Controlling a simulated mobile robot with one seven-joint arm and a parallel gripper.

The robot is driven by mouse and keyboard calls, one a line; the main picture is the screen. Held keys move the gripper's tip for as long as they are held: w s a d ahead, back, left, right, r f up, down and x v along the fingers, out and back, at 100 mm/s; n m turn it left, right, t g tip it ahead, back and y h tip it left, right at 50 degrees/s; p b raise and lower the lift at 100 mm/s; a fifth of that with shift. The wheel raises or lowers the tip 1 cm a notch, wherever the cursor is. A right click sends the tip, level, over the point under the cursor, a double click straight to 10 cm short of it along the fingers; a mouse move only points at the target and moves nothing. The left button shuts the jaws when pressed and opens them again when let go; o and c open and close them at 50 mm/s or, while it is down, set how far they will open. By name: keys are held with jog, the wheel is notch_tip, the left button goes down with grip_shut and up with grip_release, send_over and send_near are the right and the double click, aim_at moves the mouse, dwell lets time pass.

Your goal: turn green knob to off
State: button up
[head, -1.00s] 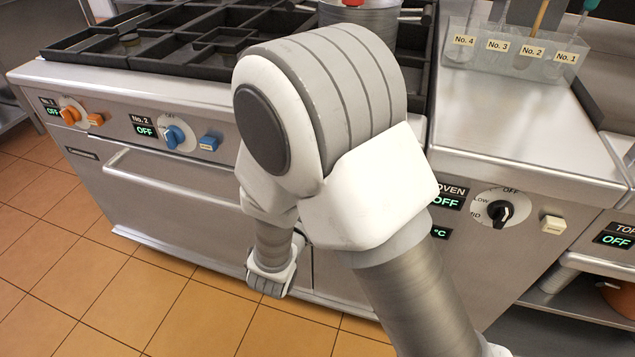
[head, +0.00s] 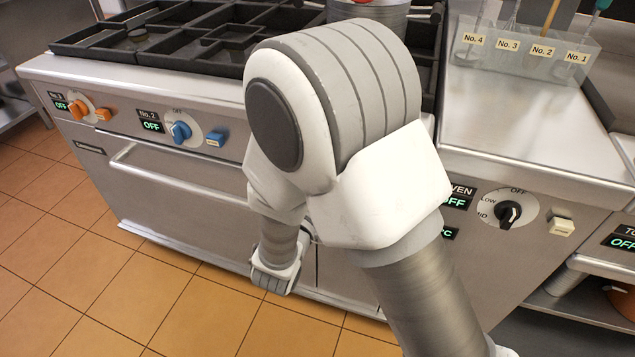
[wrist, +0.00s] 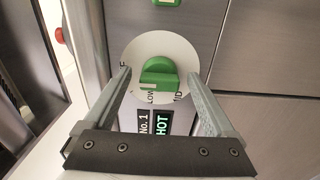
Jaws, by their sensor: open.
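The green knob (wrist: 158,78) is in the wrist view, upper middle, on a round white dial (wrist: 146,46). Its grip bar lies roughly crosswise in the picture. A "No. 1" label (wrist: 144,122) and a display reading "HOT" (wrist: 163,129) are just below the dial in the picture. My gripper (wrist: 158,76) is open, with one finger on each side of the knob; gaps show between the fingers and the knob. In the head view my arm hides the green knob and my gripper.
A green button (wrist: 167,2) is beyond the knob. In the head view, an orange knob (head: 79,109), a blue knob (head: 180,131) and a black oven knob (head: 509,214) are on the front panels. An oven handle (head: 175,170) sticks out. Tiled floor (head: 110,275) lies open in front.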

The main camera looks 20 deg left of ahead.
jog(key=s+a+p, duration=0.1)
jog(key=s+p, duration=0.1)
jog(key=s, duration=1.5)
jog(key=shift+s+a, duration=0.15)
